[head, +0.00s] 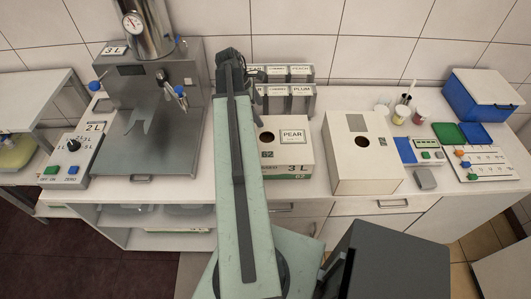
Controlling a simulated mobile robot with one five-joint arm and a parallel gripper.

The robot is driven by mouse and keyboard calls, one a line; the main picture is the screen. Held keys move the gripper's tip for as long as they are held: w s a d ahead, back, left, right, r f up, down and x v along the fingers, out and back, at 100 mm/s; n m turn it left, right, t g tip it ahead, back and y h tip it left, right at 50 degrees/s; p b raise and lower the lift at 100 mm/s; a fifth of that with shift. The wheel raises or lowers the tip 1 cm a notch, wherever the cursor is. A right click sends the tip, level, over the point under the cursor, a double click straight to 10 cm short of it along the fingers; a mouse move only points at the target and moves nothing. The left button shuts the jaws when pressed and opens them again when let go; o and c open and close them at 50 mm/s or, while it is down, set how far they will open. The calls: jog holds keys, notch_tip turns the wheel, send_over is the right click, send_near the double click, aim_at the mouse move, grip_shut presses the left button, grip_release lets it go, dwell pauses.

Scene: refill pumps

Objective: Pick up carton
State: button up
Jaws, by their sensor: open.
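My gripper (252,86) is open, at the far end of my raised green arm. In the picture it lies above and left of the PEAR carton, apart from both cartons' tops. Its fingers are small and partly hidden.
Grey boxes (302,100) with fruit labels stand at the wall. A filling machine (150,105) and a button box (78,155) are at left. At right are cups (401,115), a blue bin (482,95) and a button panel (472,163). Counter is bare between cartons.

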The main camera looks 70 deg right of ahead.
aim_at(266, 123)
jog(key=shift+b+x, duration=1.15)
jog(key=shift+x, duration=0.1)
jog(key=shift+f, duration=0.1)
jog(key=b+x, duration=0.5)
jog(key=shift+s+a+f, duration=0.15)
jog(key=shift+s+a, duration=0.05)
jog(key=shift+s, duration=0.05)
jog(key=shift+r, duration=0.2)
jog(key=c, duration=2.1)
jog(key=shift+o, duration=0.2)
